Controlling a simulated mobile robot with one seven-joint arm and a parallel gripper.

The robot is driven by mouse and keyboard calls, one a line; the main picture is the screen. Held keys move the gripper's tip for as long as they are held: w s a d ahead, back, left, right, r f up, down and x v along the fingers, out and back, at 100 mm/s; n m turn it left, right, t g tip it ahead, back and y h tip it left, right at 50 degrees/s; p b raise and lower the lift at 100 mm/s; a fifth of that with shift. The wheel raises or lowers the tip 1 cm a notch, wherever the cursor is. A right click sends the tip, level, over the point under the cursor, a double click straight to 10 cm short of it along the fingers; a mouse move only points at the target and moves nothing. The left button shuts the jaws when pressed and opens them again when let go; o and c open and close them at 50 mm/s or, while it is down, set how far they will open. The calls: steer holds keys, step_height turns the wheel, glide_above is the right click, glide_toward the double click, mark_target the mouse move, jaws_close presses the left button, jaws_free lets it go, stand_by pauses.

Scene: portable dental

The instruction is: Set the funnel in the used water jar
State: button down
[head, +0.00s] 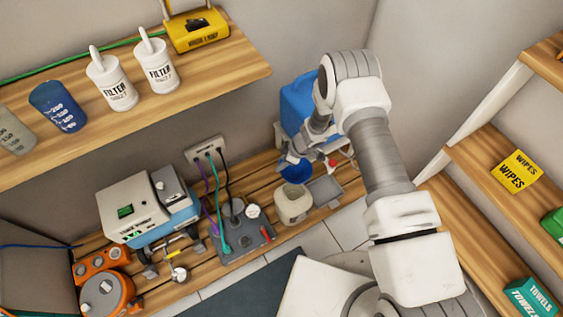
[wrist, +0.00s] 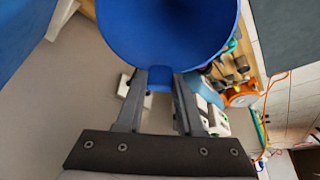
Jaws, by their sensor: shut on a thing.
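The blue funnel (head: 296,171) is in my gripper, which also shows in the wrist view (wrist: 160,80). In the wrist view the funnel's wide bowl (wrist: 170,30) fills the top middle, and the two fingers are shut on a small tab at its rim. In the head view my arm partly covers the gripper. A cream, wide-mouthed jar (head: 293,206) stands on the low slatted bench, just below the funnel in the picture. It appears to be the used water jar, but no label is readable. The funnel appears apart from it; its spout is hidden.
A blue canister (head: 297,108) stands behind the gripper. A grey tray (head: 326,191) is right of the jar. A grey unit with cables (head: 240,238) stands to its left. An upper shelf (head: 215,82) with filter bottles is at the left, and another shelf rises at the right.

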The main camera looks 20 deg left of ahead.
steer(key=shift+a+f, duration=0.1)
steer(key=shift+a, duration=0.05)
steer(key=shift+f+b, duration=2.15)
steer(key=shift+f, duration=0.75)
step_height(320, 180, down, 7)
steer(key=b, duration=0.6)
steer(key=shift+f+b, duration=0.8)
steer(key=shift+b, duration=0.2)
steer(key=shift+c, duration=2.3)
jaws_free()
